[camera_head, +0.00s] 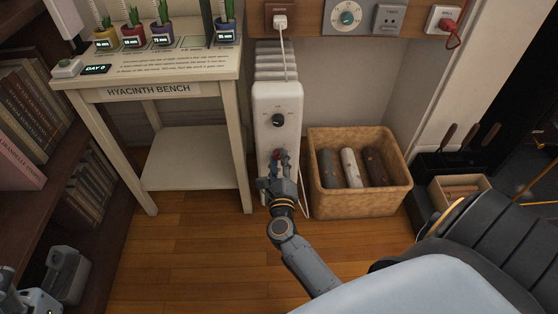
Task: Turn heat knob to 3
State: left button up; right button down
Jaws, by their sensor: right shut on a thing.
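A white column heater (278,97) stands against the wall, its narrow front facing me. A dark round knob (278,120) with small marks around it sits on the upper front. I cannot read its setting. My right gripper (279,160) is at the heater's lower front, below this knob and apart from it. It is shut on a small part there, seemingly a lower knob, mostly hidden by the fingers. Grey parts at the lower left edge may be my left arm; its fingers cannot be made out.
The hyacinth bench (165,93) with potted plants is close on the left. A white cord hangs from the wall socket (280,19). A wall dial (346,17) is above. Wooden floor lies in front.

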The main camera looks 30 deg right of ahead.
jog(key=shift+w+r, duration=0.1)
jog(key=shift+r, duration=0.05)
jog(key=c, duration=1)
grip_release()
jog(key=v, duration=1.2)
